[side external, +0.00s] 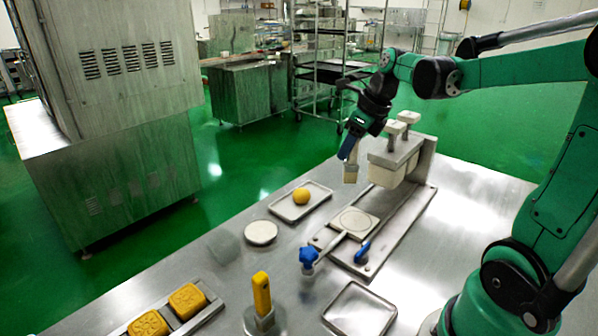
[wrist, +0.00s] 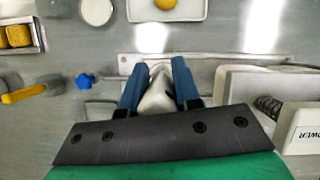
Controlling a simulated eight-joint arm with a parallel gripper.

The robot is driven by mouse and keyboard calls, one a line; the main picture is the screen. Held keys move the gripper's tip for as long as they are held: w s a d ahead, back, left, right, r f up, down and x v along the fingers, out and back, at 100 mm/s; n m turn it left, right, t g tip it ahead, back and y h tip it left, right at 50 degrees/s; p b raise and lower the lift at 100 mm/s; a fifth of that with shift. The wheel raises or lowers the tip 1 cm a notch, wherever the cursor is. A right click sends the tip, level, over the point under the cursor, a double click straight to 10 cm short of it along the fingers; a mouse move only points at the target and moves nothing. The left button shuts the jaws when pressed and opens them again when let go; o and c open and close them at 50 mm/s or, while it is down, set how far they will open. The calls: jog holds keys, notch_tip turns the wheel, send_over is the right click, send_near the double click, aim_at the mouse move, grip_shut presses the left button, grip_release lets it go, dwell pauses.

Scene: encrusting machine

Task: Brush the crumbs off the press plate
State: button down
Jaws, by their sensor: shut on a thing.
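My gripper (side external: 348,148) is shut on a brush (side external: 350,173), whose pale cream end hangs below the blue fingers. The brush also shows between the fingers in the wrist view (wrist: 158,96). In the side view it is up in the air, left of the press head (side external: 393,165) and apart from the plate. The press plate (side external: 355,220) is a pale square with a round mark, on the metal rail of the press. Crumbs on it are too small to make out. In the wrist view the gripper hides most of the plate area.
A blue star knob (side external: 309,256) and blue lever (side external: 362,252) are at the near end of the press. A tray with a yellow ball (side external: 302,196), a white disc (side external: 261,232), a yellow-handled tool (side external: 262,293), an empty tray (side external: 359,312) and yellow cakes (side external: 187,300) stand around.

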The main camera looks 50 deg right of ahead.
aim_at(356, 175)
jog(key=shift+d+f, duration=0.2)
jog(key=shift+f, duration=1.1)
jog(key=shift+d+f, duration=0.15)
jog(key=shift+f, duration=1.1)
jog(key=shift+d+f, duration=0.2)
jog(key=shift+f, duration=1.1)
jog(key=shift+s+f, duration=0.2)
jog(key=shift+s, duration=2.4)
jog(key=shift+w+r, duration=0.15)
jog(key=shift+w, duration=0.95)
jog(key=shift+w+f, duration=0.2)
jog(key=shift+w, duration=1.3)
jog(key=shift+s+r, duration=0.2)
jog(key=shift+s, duration=0.2)
jog(key=shift+s+f, duration=0.1)
jog(key=shift+s, duration=2.15)
jog(key=shift+a, duration=1.55)
jog(key=shift+w, duration=2.6)
jog(key=shift+s, duration=2.55)
jog(key=shift+w, duration=2.6)
notch_tip(356, 175, up, 8)
